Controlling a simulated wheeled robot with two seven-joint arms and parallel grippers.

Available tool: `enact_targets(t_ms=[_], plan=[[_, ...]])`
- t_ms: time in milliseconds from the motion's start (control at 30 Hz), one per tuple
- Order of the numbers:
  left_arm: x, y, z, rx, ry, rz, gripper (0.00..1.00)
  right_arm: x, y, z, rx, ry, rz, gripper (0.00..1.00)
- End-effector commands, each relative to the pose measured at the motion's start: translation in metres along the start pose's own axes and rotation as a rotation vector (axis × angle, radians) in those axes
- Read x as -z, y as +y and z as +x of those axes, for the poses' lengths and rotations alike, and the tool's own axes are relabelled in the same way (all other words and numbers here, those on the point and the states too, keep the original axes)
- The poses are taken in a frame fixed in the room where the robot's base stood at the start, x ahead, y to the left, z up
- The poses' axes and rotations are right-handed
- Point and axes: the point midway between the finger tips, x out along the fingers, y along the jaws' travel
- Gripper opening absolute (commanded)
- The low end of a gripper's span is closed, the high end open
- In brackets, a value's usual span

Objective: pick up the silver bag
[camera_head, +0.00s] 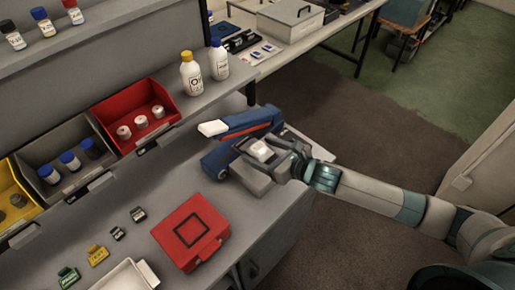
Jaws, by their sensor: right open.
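My right gripper (254,147) comes in from the right and is open over the right end of the grey bench, at the blue device. A small pale silvery-white piece (262,151) shows at the gripper. I cannot tell whether it is the silver bag or part of my gripper. No other thing in view is clearly a silver bag. The hand and wrist hide part of the bench edge and of the blue device. My left gripper is not in view.
The blue device (222,158) with an orange stripe is close to the gripper. A red case (191,231) lies on the bench (150,187). Red (113,109), grey and yellow bins line the back. Two white bottles (191,79) stand on the shelf. Open floor lies right.

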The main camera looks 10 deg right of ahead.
Motion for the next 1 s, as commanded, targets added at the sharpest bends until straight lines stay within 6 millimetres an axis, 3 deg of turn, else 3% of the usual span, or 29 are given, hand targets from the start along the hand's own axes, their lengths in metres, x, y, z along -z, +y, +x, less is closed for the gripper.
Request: enact_targets(t_ms=[300,500,1000], plan=[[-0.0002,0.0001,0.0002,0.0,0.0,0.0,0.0,0.0001,-0.0001,-0.0002,0.0,0.0,0.0,0.7],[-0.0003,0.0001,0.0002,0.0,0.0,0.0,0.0,0.0001,-0.0001,-0.0003,0.0,0.0,0.0,0.26],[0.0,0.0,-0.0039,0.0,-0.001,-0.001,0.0,-0.0038,-0.0029,-0.0023,0.002,0.0,0.001,0.26]])
